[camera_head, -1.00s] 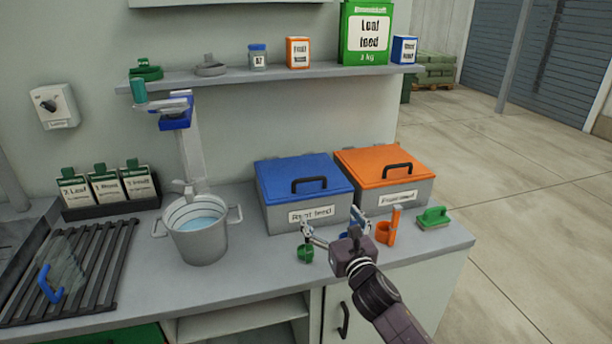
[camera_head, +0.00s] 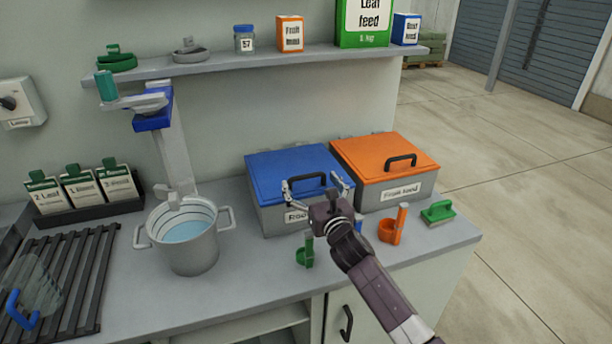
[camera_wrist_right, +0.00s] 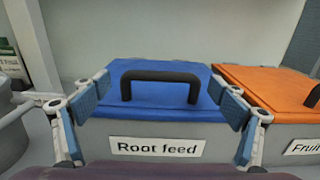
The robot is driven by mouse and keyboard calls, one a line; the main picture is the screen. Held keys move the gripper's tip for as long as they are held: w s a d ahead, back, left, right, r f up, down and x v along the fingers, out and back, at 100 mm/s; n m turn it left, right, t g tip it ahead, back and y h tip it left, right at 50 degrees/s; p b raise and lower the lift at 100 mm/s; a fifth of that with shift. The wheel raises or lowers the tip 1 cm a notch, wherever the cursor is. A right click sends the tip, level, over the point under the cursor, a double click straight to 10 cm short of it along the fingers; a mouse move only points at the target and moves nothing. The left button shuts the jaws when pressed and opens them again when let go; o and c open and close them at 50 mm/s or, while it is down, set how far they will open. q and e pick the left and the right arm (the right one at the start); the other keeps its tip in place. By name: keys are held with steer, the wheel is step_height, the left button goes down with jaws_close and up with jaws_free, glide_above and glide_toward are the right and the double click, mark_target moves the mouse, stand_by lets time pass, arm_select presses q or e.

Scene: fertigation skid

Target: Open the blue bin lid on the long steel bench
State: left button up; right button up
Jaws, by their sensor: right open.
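The blue bin lid (camera_head: 290,166) lies closed on a grey bin (camera_head: 273,221) at the middle of the steel bench (camera_head: 258,278). A black bar handle (camera_head: 308,183) stands on the lid near its front edge. My right gripper (camera_head: 315,187) is open in front of the bin, its two fingers spread apart. In the right wrist view the blue lid (camera_wrist_right: 160,92) and its black handle (camera_wrist_right: 160,78) show between the open fingers (camera_wrist_right: 164,100), with the handle beyond them. The label "Root feed" (camera_wrist_right: 157,147) is on the bin front. My left gripper is not in view.
A bin with an orange lid (camera_head: 378,156) stands close on the right. A green scoop (camera_head: 305,256), an orange scoop (camera_head: 390,229) and a green brush (camera_head: 437,212) lie in front. A bucket of water (camera_head: 188,240) stands left. A shelf (camera_head: 270,62) hangs above.

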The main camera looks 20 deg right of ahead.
mark_target(307, 178)
steer(key=shift+w, duration=1.6)
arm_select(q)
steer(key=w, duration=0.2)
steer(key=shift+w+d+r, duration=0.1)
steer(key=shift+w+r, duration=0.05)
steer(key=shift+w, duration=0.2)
arm_select(e)
steer(key=shift+f, duration=0.1)
steer(key=shift+c, duration=0.7)
